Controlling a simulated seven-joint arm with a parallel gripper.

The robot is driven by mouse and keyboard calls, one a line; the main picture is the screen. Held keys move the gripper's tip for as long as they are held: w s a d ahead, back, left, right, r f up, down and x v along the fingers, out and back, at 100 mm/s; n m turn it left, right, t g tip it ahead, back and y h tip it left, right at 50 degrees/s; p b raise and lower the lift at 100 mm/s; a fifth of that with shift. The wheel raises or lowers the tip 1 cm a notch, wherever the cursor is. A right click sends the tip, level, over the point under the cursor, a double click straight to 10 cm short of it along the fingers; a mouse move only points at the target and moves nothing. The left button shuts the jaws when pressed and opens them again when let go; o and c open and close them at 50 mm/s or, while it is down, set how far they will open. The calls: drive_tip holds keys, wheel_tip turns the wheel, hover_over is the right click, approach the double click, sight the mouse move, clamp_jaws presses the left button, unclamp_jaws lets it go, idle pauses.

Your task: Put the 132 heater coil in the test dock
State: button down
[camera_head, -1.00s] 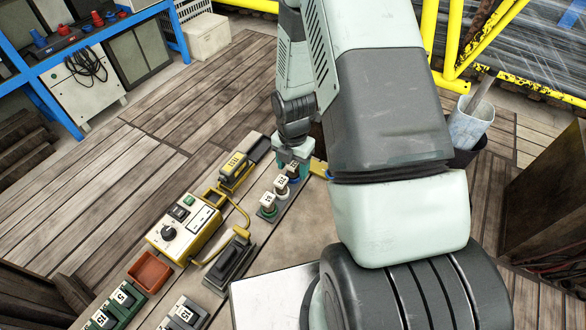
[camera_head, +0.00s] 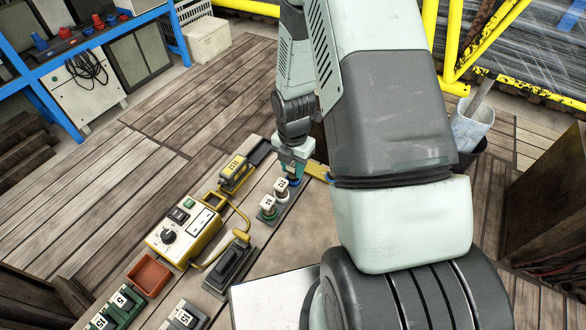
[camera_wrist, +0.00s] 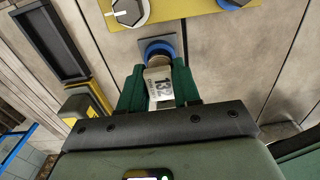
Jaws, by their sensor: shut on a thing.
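The 132 heater coil (camera_wrist: 160,84) is a pale cylinder with a 132 label. It stands between the green fingers of my gripper (camera_wrist: 158,92), which is shut on it. Its lower end is at a blue ring (camera_wrist: 157,47) on a grey base; I cannot tell whether it is seated or just clear. In the head view my gripper (camera_head: 293,165) is over the far end of a dark rack (camera_head: 275,216), with the blue ring just below, and the coil is mostly hidden. I cannot tell for sure which fixture is the test dock.
Two other labelled coils stand close by in the rack, one with a white ring (camera_head: 281,187) and one with a green ring (camera_head: 268,204). A yellow control box (camera_head: 186,230) and yellow meter (camera_head: 234,174) lie left. A yellow plate with hexagonal knobs (camera_wrist: 185,7) is beyond the coil.

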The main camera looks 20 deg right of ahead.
sight(293, 164)
wheel_tip(293, 164, up, 7)
drive_tip(key=shift+w, duration=0.1)
drive_tip(key=shift+a+r+n, duration=0.5)
drive_tip(key=shift+a+r, duration=0.15)
drive_tip(key=shift+r, duration=0.05)
drive_tip(key=s+a+f+n, duration=0.2)
drive_tip(key=a+n, duration=1.5)
drive_tip(key=a, duration=0.4)
drive_tip(key=shift+s+d+f, duration=0.1)
drive_tip(key=shift+f, duration=1.2)
drive_tip(key=shift+d+f, duration=0.1)
drive_tip(key=shift+f, duration=1.2)
drive_tip(key=shift+f, duration=0.85)
